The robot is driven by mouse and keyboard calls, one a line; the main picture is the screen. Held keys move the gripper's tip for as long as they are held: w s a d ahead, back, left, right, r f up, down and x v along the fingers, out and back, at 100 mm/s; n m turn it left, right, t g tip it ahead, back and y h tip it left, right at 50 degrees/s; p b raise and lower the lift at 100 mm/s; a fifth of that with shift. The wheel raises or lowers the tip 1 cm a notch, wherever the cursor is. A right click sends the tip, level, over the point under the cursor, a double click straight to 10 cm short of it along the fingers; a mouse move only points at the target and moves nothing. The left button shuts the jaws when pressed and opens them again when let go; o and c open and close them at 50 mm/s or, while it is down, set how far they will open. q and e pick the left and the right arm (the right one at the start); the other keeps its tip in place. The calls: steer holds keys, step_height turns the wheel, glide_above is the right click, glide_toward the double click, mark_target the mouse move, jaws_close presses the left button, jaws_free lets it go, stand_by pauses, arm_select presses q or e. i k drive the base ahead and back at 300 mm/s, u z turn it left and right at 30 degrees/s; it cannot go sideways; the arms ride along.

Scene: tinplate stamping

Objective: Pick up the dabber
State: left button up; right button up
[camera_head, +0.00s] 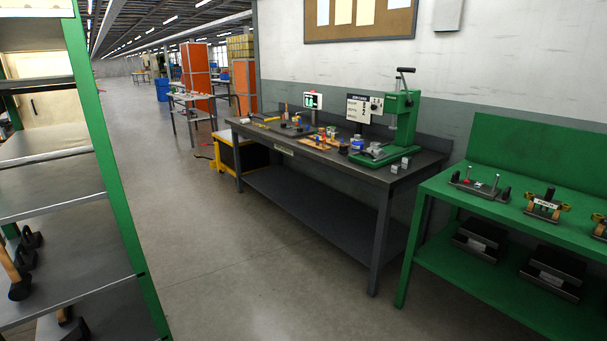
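A dark grey workbench (350,168) stands against the wall, some distance ahead of me. Several small items lie on its top. I cannot tell which of them is the dabber at this distance. A small upright item with a pinkish body (286,112) stands toward the far left of the top. A small blue-and-white container (357,144) stands near the press. A green hand press (402,125) with a lever stands on the right part of the bench. Neither of my grippers shows in the head view.
A green-framed shelf rack (118,210) stands close on the left. A green bench (470,204) with fixtures is on the right. A yellow cart (228,153) stands at the workbench's far end. The grey floor (230,250) between the rack and the benches is clear.

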mark_target(343, 149)
steer(key=i, duration=2.8)
steer(key=z, duration=0.7)
steer(key=i, duration=0.95)
steer(key=z, duration=0.3)
